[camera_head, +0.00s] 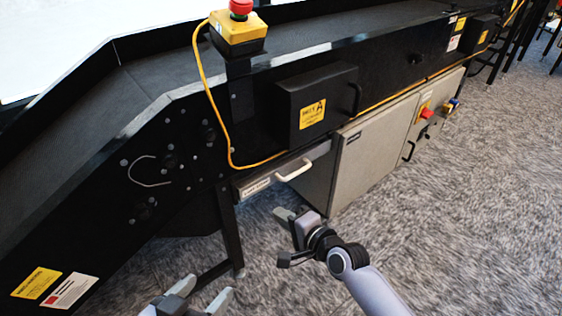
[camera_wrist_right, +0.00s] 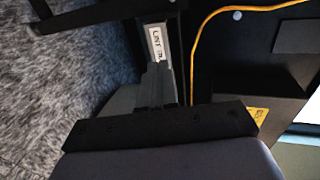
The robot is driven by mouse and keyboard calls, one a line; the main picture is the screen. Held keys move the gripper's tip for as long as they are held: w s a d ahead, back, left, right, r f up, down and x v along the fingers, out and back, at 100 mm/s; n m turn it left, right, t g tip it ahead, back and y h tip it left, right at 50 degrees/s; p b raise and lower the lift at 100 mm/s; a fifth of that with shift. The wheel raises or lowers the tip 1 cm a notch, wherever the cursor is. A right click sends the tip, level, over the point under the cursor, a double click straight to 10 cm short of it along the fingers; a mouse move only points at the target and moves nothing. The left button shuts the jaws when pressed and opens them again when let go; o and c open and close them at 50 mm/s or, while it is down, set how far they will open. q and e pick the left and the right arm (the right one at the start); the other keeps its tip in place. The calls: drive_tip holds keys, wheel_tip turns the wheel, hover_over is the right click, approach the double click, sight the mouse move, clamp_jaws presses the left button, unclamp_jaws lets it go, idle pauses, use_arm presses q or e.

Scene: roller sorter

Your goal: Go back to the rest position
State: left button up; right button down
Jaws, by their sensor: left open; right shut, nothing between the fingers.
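My right gripper (camera_head: 283,213) is in front of the sorter, just below a small grey drawer (camera_head: 240,188) with a pale handle (camera_head: 295,171). Its fingers are shut with nothing between them, and it appears apart from the handle. In the right wrist view the shut fingers (camera_wrist_right: 158,84) point toward the drawer's white label (camera_wrist_right: 157,43). My left gripper (camera_head: 207,288) is at the bottom edge of the head view, low and left of the right one. Its fingers are apart and empty.
The black conveyor (camera_head: 165,75) runs across the back, with a yellow emergency-stop box (camera_head: 238,38) on its edge. A yellow cable (camera_head: 203,85) hangs down its side. A grey cabinet (camera_head: 370,150) stands right of the drawer. Carpet (camera_head: 470,220) at right is clear.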

drive_tip(key=s+d+r+n+h, duration=0.1)
drive_tip(key=s+d+n+h, duration=0.1)
drive_tip(key=s+d+n, duration=0.6)
drive_tip(key=s+d+r+n+h, duration=0.1)
drive_tip(key=s+d+n+h, duration=0.3)
drive_tip(key=s, duration=0.6)
use_arm(q)
drive_tip(key=s+a+r+y+p, duration=0.1)
drive_tip(key=s+a+r+p, duration=0.1)
drive_tip(key=r+p, duration=0.5)
drive_tip(key=s+a+r+g+y+p, duration=0.1)
drive_tip(key=a+r+p, duration=0.4)
drive_tip(key=p, duration=1.5)
wheel_tip(320, 180, up, 3)
drive_tip(key=shift+s+f+n+y, duration=0.2)
drive_tip(key=shift+s+n+y, duration=0.2)
use_arm(e)
drive_tip(key=s+d+r, duration=0.2)
drive_tip(key=d+r, duration=0.1)
drive_tip(key=r, duration=0.4)
drive_tip(key=s+d+r+g, duration=0.1)
drive_tip(key=s+d+r, duration=0.1)
drive_tip(key=r, duration=0.6)
drive_tip(key=shift+s+d+r+n+h, duration=0.2)
drive_tip(key=shift+s+d+n+h, duration=0.2)
drive_tip(key=shift+d, duration=0.5)
use_arm(q)
drive_tip(key=shift+a, duration=0.1)
